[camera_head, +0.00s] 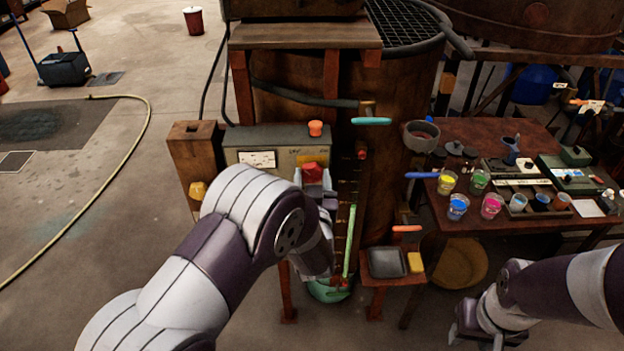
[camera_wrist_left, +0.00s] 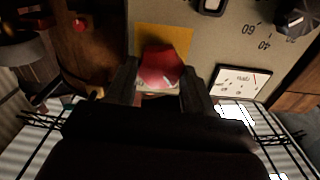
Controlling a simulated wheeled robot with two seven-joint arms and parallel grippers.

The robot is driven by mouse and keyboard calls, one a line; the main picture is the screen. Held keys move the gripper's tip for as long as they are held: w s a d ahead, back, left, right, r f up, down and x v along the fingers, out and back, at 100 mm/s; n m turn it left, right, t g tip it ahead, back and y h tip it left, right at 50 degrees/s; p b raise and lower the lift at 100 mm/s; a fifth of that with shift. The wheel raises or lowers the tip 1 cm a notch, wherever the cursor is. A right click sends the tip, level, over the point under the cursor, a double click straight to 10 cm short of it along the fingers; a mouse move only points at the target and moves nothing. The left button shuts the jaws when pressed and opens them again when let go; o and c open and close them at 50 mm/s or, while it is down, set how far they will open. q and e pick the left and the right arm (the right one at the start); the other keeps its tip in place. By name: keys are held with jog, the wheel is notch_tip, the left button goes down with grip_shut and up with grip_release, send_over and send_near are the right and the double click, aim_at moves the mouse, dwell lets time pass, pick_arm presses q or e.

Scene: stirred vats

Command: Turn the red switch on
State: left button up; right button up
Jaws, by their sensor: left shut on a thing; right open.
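The red switch (camera_head: 312,172) sits on the front of a grey-green control box (camera_head: 240,139) in the head view. In the left wrist view the red switch (camera_wrist_left: 160,68) stands on a yellow plate (camera_wrist_left: 180,38), between the two dark fingers. My left gripper (camera_head: 318,184) is at the switch, and the left wrist view shows its fingers (camera_wrist_left: 158,84) closed on the switch's sides. The lower part of the switch is partly hidden by the gripper. My right gripper (camera_head: 476,330) is open and empty at the lower right, far from the box.
An orange button (camera_head: 315,128) tops the box. A dial (camera_wrist_left: 297,22) and a gauge (camera_wrist_left: 240,82) are beside the switch. A rusty vat and a glowing green tube (camera_head: 349,240) stand to the right. A table (camera_head: 480,232) with paint cups is further right. Open floor lies left.

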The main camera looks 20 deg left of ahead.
pick_arm(q)
jog(key=m, duration=0.8)
jog(key=shift+d+m+p, duration=0.1)
jog(key=shift+m+p, duration=0.2)
jog(key=shift+p, duration=0.05)
jog(key=m+p, duration=0.1)
jog(key=m, duration=0.3)
jog(key=shift+f+m+p, duration=0.1)
jog(key=shift+m+p, duration=0.35)
jog(key=shift+m, duration=1.75)
jog(key=o, duration=0.8)
jog(key=shift+o, duration=1.2)
jog(key=shift+w, duration=0.15)
jog(key=shift+f, duration=0.1)
